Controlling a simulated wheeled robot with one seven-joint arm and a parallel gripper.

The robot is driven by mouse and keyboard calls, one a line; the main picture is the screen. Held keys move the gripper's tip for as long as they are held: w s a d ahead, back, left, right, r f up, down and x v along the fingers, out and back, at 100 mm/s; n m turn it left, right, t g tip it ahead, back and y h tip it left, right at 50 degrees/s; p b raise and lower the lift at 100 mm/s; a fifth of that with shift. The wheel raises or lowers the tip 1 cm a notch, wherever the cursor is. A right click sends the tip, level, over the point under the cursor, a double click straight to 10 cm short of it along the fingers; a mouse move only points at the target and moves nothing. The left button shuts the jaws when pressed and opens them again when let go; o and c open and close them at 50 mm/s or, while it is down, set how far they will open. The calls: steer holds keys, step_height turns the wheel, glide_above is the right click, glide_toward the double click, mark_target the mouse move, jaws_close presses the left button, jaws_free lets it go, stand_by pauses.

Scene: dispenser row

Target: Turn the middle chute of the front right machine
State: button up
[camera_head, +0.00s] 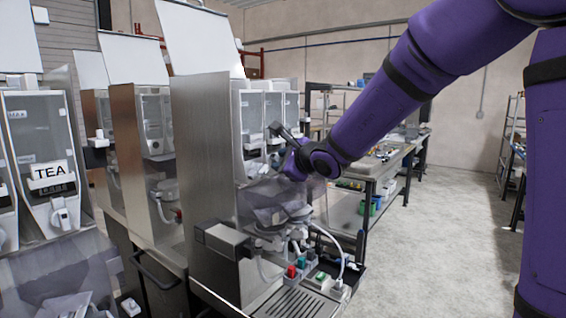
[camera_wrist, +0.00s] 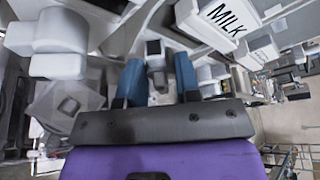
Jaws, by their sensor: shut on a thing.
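The front right machine (camera_head: 205,150) has a tall brushed-steel side and clear canisters (camera_head: 273,106) at its front. My gripper (camera_head: 284,140) is at its front, just below the canisters, at the end of my purple arm. In the wrist view my gripper (camera_wrist: 158,78) has its two blue fingers on either side of a small grey-and-white chute (camera_wrist: 155,52) with a dark square end, and is shut on it. A white canister part with a MILK label (camera_wrist: 222,17) is up and right of the fingers. In the head view the held chute is hidden by my gripper.
Below my gripper are a clear cover (camera_head: 275,195), hoses, red and green buttons (camera_head: 297,268) and a drip grate (camera_head: 295,302). A second machine (camera_head: 140,150) and a TEA canister (camera_head: 50,185) are to the left. The floor (camera_head: 440,235) on the right is clear.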

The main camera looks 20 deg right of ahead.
steer(key=o, duration=0.6)
steer(key=v, duration=1)
steer(key=shift+s+d+r, duration=0.1)
steer(key=shift+s+d, duration=0.05)
steer(key=shift+s, duration=0.25)
